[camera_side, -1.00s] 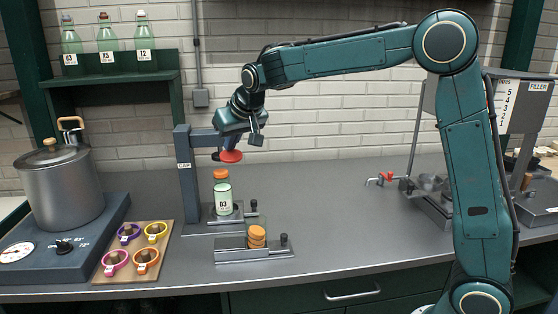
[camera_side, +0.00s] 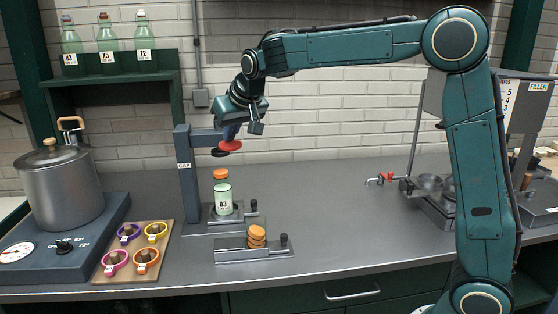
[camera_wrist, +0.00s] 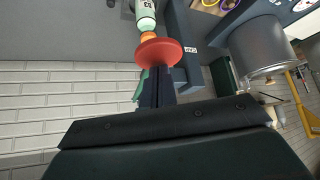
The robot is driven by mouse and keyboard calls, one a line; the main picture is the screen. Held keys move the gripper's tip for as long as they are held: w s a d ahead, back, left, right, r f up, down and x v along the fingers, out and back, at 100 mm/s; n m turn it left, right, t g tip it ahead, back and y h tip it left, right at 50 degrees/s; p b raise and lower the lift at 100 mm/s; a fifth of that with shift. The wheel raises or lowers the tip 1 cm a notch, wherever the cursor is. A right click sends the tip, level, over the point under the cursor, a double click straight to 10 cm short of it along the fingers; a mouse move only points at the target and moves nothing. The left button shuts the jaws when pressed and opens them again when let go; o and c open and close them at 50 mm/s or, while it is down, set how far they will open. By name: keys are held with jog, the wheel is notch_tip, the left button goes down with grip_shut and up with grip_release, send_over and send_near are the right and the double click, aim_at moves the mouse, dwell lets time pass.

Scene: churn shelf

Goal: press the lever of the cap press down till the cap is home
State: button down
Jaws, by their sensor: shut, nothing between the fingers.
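The cap press (camera_side: 184,172) is a blue-grey post marked CAP with an arm reaching right. Its lever ends in a red knob (camera_side: 230,146), which also shows in the wrist view (camera_wrist: 158,52). A black part hangs beside the knob. Below, apart from it, a pale green bottle (camera_side: 223,198) stands upright in the press base (camera_side: 232,217). An orange cap (camera_side: 221,174) sits on its top; how far on, I cannot tell. My gripper (camera_side: 231,136) is shut and empty, pointing down just above the knob; whether it touches, I cannot tell. The wrist view also shows my gripper (camera_wrist: 155,78).
In front stands a holder (camera_side: 275,252) with orange caps (camera_side: 257,236). To the left are a board (camera_side: 112,268) of coloured scoops and a pot (camera_side: 64,185) on a heater. Bottles stand on the shelf (camera_side: 105,77). The counter between holder and filler (camera_side: 440,205) is mostly clear.

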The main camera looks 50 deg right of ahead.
jog(key=shift+s+a+r, duration=0.1)
jog(key=shift+r, duration=0.65)
jog(key=shift+s+a+r, duration=0.1)
jog(key=shift+r, duration=0.7)
notch_tip(320, 180, up, 6)
jog(key=shift+f, duration=0.1)
jog(key=shift+s, duration=0.1)
jog(key=s+f+n+y, duration=0.1)
jog(key=s+f+n, duration=0.15)
jog(key=s, duration=1.65)
jog(key=s+f, duration=0.6)
jog(key=s, duration=0.2)
jog(key=s+a+f+g+y, duration=0.1)
jog(key=s+f, duration=0.5)
jog(key=s, duration=0.2)
jog(key=shift+s+f+g, duration=0.2)
jog(key=shift+s+g, duration=0.1)
jog(key=shift+s, duration=0.1)
